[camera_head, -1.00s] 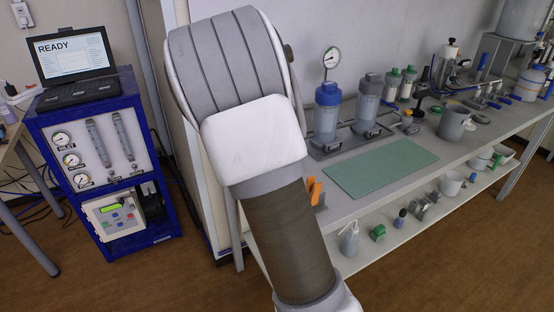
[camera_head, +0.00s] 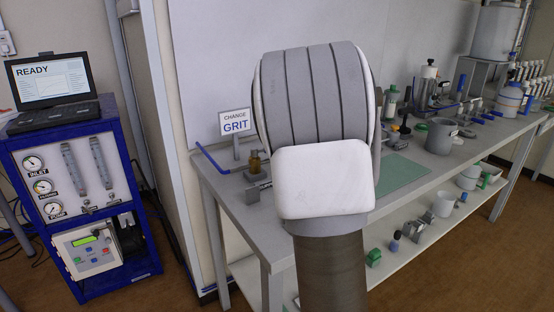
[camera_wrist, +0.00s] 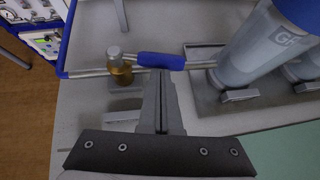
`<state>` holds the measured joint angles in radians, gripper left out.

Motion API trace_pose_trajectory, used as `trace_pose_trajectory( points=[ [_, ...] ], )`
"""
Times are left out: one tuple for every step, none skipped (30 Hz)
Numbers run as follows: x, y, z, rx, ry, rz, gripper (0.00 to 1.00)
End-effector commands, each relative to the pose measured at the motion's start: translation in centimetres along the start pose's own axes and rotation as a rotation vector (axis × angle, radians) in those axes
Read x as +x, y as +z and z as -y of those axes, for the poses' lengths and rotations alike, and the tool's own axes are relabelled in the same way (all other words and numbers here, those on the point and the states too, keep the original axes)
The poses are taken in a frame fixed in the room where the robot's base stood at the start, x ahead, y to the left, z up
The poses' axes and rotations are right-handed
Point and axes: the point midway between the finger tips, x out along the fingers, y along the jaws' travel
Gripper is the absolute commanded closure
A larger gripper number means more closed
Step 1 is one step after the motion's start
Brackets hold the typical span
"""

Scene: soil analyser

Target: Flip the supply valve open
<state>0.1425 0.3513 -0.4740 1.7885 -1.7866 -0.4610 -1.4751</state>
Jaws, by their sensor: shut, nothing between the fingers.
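In the wrist view, a blue handle (camera_wrist: 161,62), which looks like the supply valve's lever, lies along a metal pipe between a small amber-bowled brass fitting (camera_wrist: 120,68) and a grey canister (camera_wrist: 262,45). My gripper (camera_wrist: 160,76) is shut and empty, with its tips right at the near edge of the blue handle. I cannot tell whether they touch it. In the head view, my arm hides the gripper and the handle. The brass fitting (camera_head: 255,164) shows there at the bench's left end, near a blue hose (camera_head: 212,160).
A green mat (camera_head: 402,173) lies on the bench, right of my arm. A blue instrument rack (camera_head: 130,195) with a laptop (camera_head: 52,92) reading READY stands at left, with a floor gap before the bench.

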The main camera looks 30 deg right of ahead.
Motion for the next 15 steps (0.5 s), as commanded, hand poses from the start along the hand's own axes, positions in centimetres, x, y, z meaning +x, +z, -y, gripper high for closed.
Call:
trace_pose_trajectory(
  points=[
    [0.21, 0.08, 0.40, -0.019, 0.023, 0.000, 1.00],
    [0.29, 0.19, 0.45, -0.029, 0.038, 0.000, 1.00],
    [0.40, 0.27, 0.48, -0.041, 0.054, -0.001, 1.00],
    [0.45, 0.35, 0.55, -0.047, 0.062, -0.001, 1.00],
    [0.49, 0.46, 0.56, -0.052, 0.069, 0.000, 1.00],
    [0.56, 0.59, 0.54, -0.056, 0.075, 0.000, 1.00],
    [0.63, 0.65, 0.55, -0.057, 0.077, 0.000, 1.00],
    [0.70, 0.68, 0.58, -0.058, 0.078, 0.000, 1.00],
    [0.79, 0.72, 0.61, -0.058, 0.079, 0.000, 1.00],
    [0.85, 0.75, 0.64, -0.058, 0.078, 0.000, 1.00],
    [0.90, 0.77, 0.67, -0.058, 0.078, 0.000, 1.00],
    [0.96, 0.81, 0.70, -0.058, 0.078, 0.000, 1.00],
    [0.99, 0.83, 0.73, -0.057, 0.078, 0.000, 1.00],
    [1.02, 0.85, 0.75, -0.057, 0.078, 0.000, 1.00],
    [1.05, 0.87, 0.77, -0.057, 0.077, 0.001, 1.00]
  ],
)
